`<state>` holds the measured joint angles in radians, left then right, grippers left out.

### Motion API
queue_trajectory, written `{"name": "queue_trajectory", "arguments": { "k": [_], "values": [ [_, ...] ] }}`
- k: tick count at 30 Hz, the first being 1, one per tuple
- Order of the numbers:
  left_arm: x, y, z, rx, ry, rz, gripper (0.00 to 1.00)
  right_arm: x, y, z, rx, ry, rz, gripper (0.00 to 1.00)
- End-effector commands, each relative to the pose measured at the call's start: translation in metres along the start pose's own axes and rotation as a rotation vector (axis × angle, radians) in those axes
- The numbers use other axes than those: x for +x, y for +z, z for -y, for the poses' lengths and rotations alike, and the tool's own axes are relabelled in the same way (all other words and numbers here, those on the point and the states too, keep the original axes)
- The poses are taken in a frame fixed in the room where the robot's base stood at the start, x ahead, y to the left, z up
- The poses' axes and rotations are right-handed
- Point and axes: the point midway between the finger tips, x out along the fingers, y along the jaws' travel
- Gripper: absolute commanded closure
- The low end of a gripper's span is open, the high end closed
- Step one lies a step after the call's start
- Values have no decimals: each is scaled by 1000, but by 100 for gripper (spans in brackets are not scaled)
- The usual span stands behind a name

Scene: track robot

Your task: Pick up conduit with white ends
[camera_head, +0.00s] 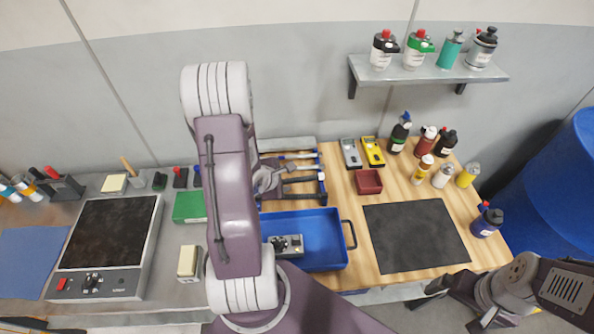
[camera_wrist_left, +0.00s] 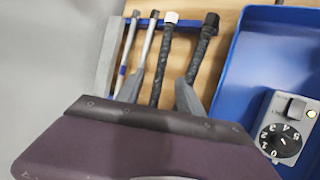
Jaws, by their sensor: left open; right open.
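The conduit with a white end (camera_wrist_left: 163,60) shows in the left wrist view, a dark ribbed rod with one white tip. It lies among several similar rods in a blue rack. My left gripper (camera_wrist_left: 158,88) is open, with one finger on each side of this conduit. I cannot tell how far above it the fingers are. Its other end is hidden behind my wrist. In the head view my left gripper (camera_head: 268,182) is over the left part of the rack (camera_head: 322,190). My right gripper (camera_head: 447,311) is open and empty at the lower right, off the table's front edge.
A black-ended rod (camera_wrist_left: 203,50) lies close to the right. A blue tray (camera_head: 325,255) with a dial device (camera_head: 287,245) stands in front of the rack. A red box (camera_head: 369,182) and a dark mat (camera_head: 415,237) are to the right. Bottles stand at the back right.

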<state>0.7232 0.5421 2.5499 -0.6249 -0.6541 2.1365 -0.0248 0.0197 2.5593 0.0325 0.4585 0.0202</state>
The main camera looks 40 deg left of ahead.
Motion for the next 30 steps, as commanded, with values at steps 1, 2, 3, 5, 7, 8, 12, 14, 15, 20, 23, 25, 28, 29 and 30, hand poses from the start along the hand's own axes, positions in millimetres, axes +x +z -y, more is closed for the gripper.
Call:
{"name": "queue_trajectory", "arguments": {
  "k": [1,2,3,5,7,8,12,14,15,20,23,25,28,29,30],
  "values": [
    [3,0,1,0,-1,0,56,1,0,0,0,0,0,0],
    [7,0,1,1,-2,0,56,2,1,0,0,0,0,0],
    [14,0,2,1,-2,1,56,4,1,0,0,0,0,0],
    [23,0,2,1,-3,1,56,6,1,0,0,0,1,0],
    [31,0,1,1,-2,0,56,7,1,0,0,0,1,0],
    [33,0,1,1,-2,0,56,7,1,0,0,0,1,0],
    [37,0,0,1,0,0,56,7,1,0,0,0,0,0],
    [47,0,2,0,-2,-1,56,10,1,0,0,0,0,0],
    [55,0,2,2,-3,0,56,10,1,0,0,0,0,0],
    [83,0,1,2,-2,-1,56,12,2,0,0,0,0,0],
    [90,0,0,1,0,-2,56,12,2,0,0,0,0,0],
    [91,0,0,1,0,-2,56,12,2,0,0,0,0,0],
    [91,0,0,1,0,-2,56,12,2,0,0,0,0,0],
    [91,0,0,1,0,-2,56,12,2,0,0,0,0,0],
    [91,0,0,1,0,-2,64,12,2,0,0,0,0,0]
  ]
}}
